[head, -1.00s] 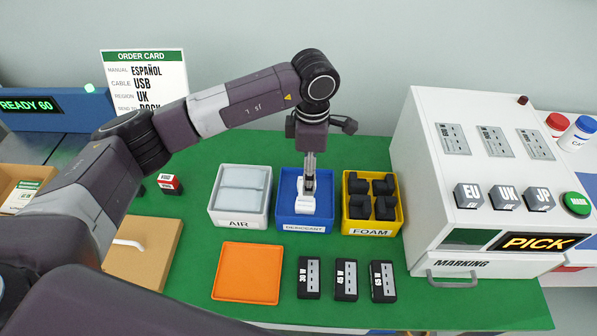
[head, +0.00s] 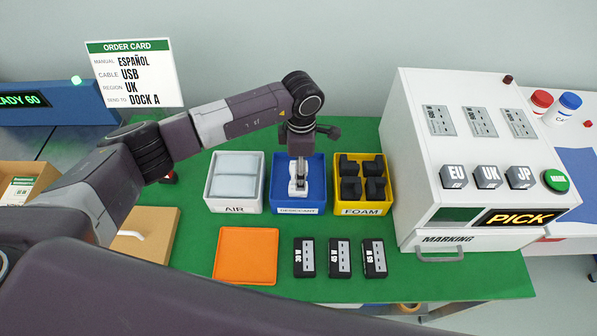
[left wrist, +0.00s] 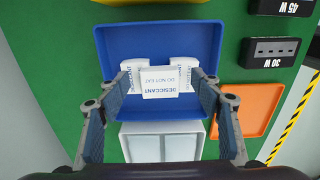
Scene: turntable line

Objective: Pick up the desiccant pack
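White desiccant packs (left wrist: 165,80) lie in the blue desiccant bin (left wrist: 208,38). One lies on top in the middle, with its printed label up, and others show on both sides beneath it. The blue bin (head: 316,186) stands between two other bins in the head view, and the white packs (head: 298,189) show in it below my gripper. My left gripper (left wrist: 161,88) is open and points down over the bin, with one finger on each side of the top pack. No contact with the pack can be made out. My right gripper is not in view.
The air pillow bin (head: 236,208) stands left of the blue bin, and the foam bin (head: 364,208) right. In front lie an orange mat (head: 246,256) and three black chargers (head: 339,258). A white marking machine (head: 420,170) stands at the right. An order card (head: 134,74) stands at the back left.

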